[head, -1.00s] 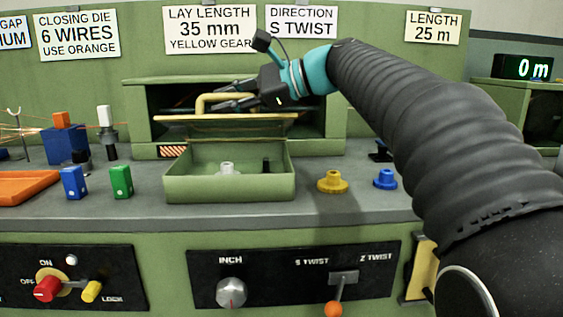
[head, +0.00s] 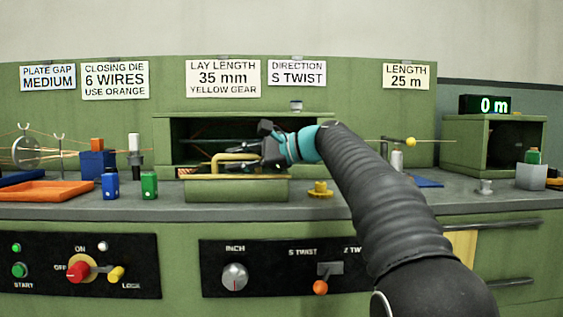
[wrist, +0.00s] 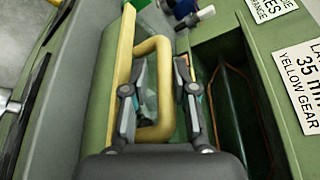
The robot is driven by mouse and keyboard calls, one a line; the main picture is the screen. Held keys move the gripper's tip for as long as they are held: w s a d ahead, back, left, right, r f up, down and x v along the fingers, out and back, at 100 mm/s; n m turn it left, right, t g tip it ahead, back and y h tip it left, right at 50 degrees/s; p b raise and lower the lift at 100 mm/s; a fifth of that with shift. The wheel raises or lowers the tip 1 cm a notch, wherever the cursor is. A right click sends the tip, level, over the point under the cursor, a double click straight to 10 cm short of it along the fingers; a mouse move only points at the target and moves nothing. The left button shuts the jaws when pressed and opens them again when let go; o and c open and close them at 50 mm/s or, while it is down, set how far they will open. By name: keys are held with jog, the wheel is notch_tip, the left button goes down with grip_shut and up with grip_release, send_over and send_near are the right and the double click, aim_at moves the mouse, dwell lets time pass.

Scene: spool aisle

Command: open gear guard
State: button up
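The gear guard is a green panel with a yellow edge strip (head: 218,177) and a yellow loop handle (head: 237,156), in front of the dark gear opening (head: 190,135). In the wrist view the handle (wrist: 165,95) stands between the two fingers. My gripper (wrist: 160,95) is open, with one finger inside the loop and the other outside its bar. A small gap shows on the inner side; contact on the outer side is unclear.
An orange tray (head: 52,192) is further left. Knobs and a twist lever (head: 320,287) are on the front panel.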

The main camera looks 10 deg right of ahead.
jog(key=p+v, duration=0.1)
jog(key=v, duration=0.9)
jog(key=shift+d+r, duration=0.25)
jog(key=shift+s, duration=0.1)
